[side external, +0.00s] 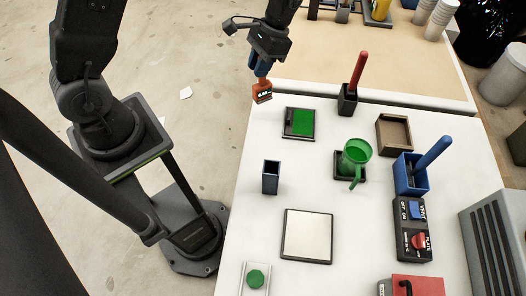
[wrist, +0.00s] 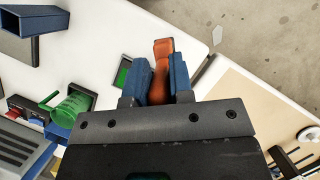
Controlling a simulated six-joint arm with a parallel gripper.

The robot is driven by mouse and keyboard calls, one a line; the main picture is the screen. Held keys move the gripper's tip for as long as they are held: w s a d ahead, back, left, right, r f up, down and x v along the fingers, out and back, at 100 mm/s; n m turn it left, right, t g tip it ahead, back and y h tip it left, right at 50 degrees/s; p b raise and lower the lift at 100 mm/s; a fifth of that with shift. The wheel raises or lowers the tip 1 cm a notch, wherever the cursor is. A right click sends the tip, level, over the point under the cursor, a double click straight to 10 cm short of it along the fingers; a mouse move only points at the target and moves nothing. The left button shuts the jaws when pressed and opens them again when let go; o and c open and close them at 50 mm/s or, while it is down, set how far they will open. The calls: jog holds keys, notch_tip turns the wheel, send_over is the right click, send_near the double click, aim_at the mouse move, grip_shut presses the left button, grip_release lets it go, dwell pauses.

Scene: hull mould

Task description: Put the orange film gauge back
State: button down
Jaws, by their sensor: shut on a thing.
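The orange film gauge (side external: 262,91) is held in my gripper (side external: 262,72), its small dark display facing the side camera. In the wrist view the gauge (wrist: 161,62) sits between the two blue fingers of my gripper (wrist: 162,80), which are shut on it. In the side view it hangs above the far left edge of the white table (side external: 330,190), up and left of a dark tray with a green pad (side external: 299,123). The green pad also shows in the wrist view (wrist: 123,74), beside the left finger.
A dark open-topped holder (side external: 271,178), a green cup (side external: 355,158), a red-handled tool in a black holder (side external: 356,75), a brown tray (side external: 394,134) and a blue bin (side external: 410,176) stand on the table. A switch box (side external: 412,230) is at the right. A pale square plate (side external: 307,236) lies near the front.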

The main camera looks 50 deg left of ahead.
jog(key=s+d+r+m+y, duration=0.1)
jog(key=s+d+r+m, duration=0.25)
jog(key=s+d, duration=0.2)
jog(key=d+f, duration=0.9)
jog(key=d, duration=0.2)
jog(key=shift+d+f, duration=0.25)
jog(key=shift+f, duration=0.15)
jog(key=shift+w+n, duration=0.1)
jog(key=shift+n, duration=0.15)
jog(key=shift+f, duration=0.15)
jog(key=c, duration=1)
grip_release()
